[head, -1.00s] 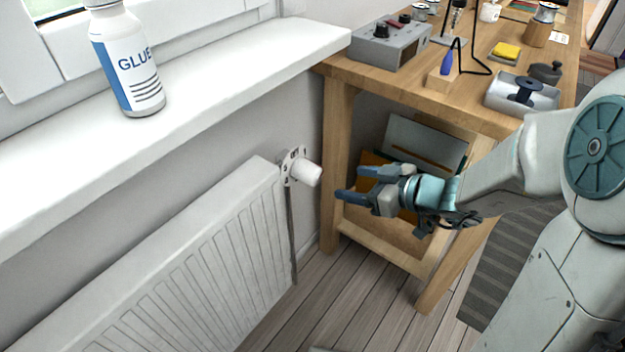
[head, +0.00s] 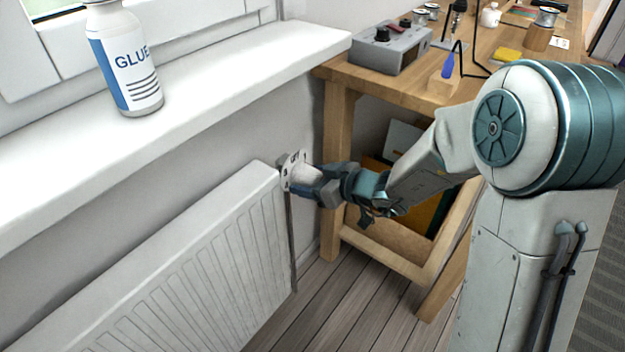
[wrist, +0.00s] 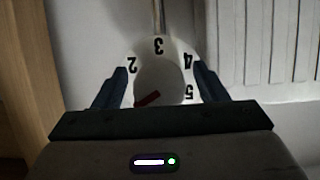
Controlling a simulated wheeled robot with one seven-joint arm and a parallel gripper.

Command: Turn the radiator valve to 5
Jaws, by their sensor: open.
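The white radiator valve knob (head: 305,174) sticks out from a white dial plate (head: 289,168) at the radiator's right end. In the wrist view the knob (wrist: 160,76) is face-on, with 2, 3, 4 and 5 readable on the dial around it. A red mark (wrist: 148,99) on the knob points to the lower left, below the 2 and away from the 5. The dial's lower part is hidden by my gripper. My gripper (wrist: 160,82) is open, one finger on each side of the knob; I cannot tell whether they touch it. It also shows in the head view (head: 312,182).
The white radiator (head: 190,270) stands under a window sill (head: 220,75) holding a glue bottle (head: 126,60). A wooden workbench (head: 400,85) with a grey box (head: 390,48) and tools is close on the right. Its leg (head: 335,190) stands just behind my gripper.

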